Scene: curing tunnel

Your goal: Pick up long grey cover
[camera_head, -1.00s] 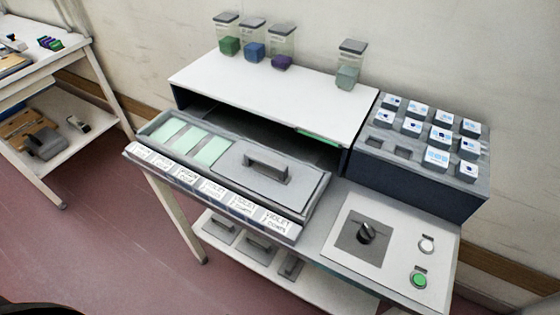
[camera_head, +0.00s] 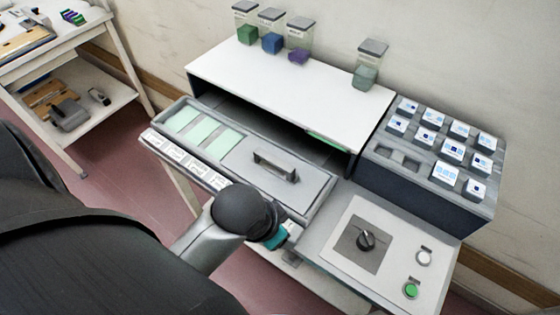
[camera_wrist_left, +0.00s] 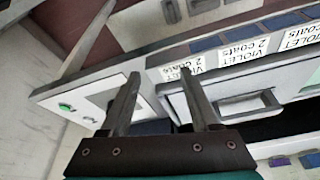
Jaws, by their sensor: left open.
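The long grey cover (camera_head: 300,186) with a raised bar handle (camera_head: 276,165) lies on the right part of the slotted tray (camera_head: 172,111), beside pale green panels (camera_head: 212,144). The cover also shows in the left wrist view (camera_wrist_left: 205,99), partly behind a finger, with its handle (camera_wrist_left: 243,104) to the right. My left gripper (camera_wrist_left: 158,88) is open and empty, its two fingers apart. In the head view my left arm reaches in front of the tray and hides part of its label strip; the fingers are hard to make out there. My right gripper is not in view.
A white-topped tunnel (camera_head: 290,85) stands behind the tray, with several lidded jars on top. A dark box of labelled cubes (camera_head: 430,150) stands right. A control panel (camera_head: 385,240) with knob and buttons lies front right. Another table (camera_head: 75,55) stands left.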

